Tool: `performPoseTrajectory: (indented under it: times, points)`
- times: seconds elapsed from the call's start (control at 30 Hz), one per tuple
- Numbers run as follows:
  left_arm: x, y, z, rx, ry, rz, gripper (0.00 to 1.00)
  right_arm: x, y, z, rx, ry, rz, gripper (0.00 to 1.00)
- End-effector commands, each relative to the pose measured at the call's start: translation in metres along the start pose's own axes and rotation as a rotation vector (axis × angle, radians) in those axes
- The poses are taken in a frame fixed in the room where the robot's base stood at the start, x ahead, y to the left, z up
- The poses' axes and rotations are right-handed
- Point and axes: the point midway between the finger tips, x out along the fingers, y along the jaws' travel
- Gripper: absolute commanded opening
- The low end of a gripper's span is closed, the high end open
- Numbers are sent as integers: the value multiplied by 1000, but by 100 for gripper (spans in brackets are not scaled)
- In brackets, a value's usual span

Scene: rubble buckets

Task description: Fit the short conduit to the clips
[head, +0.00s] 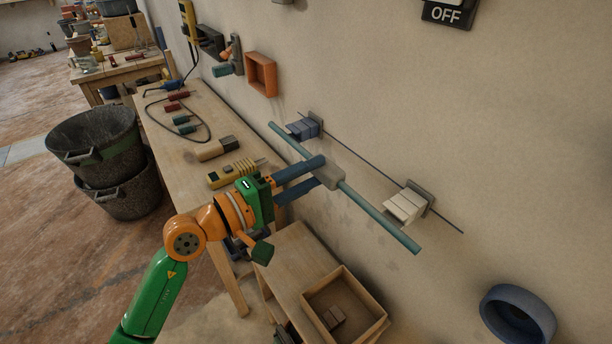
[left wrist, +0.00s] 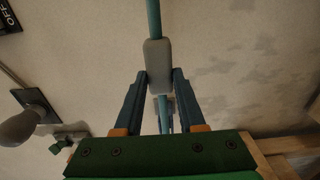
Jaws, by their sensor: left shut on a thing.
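The short conduit (head: 378,211) is a thin teal rod with a grey block (head: 328,176) at its middle. My left gripper (head: 321,170) is shut on that grey block and holds the rod slanted in front of the wall. In the left wrist view the block (left wrist: 158,62) sits between the two blue fingers, with the teal rod (left wrist: 153,18) running on above it. On the wall are a blue-grey clip (head: 303,128) and a cream clip (head: 405,206). The rod passes in front of and below both, and looks apart from them. My right gripper is not in view.
A dark line (head: 365,160) runs along the wall between the clips. A wooden bench (head: 190,145) with tools stands left, and a low table with an open wooden box (head: 372,335) below. An orange box (head: 261,74) and a blue ring (head: 517,315) are on the wall.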

Motion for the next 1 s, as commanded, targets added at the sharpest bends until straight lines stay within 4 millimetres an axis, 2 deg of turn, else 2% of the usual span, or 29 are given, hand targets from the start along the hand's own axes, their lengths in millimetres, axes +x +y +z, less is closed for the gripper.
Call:
performPoseTrajectory:
  times: [0.5, 0.77, 0.8, 0.9, 1.0]
  points:
    - [18, 0, 0, 0, -1, 0, 0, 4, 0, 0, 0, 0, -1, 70]
    - [22, 1, 0, 2, 0, 2, 0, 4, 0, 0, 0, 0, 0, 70]
    - [22, 1, 0, 2, 0, 3, 47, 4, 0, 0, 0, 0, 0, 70]
    - [22, 1, 0, 1, 0, 2, 74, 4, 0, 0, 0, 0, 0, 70]
    - [22, 1, 0, 1, 0, 1, 74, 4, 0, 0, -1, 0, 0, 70]
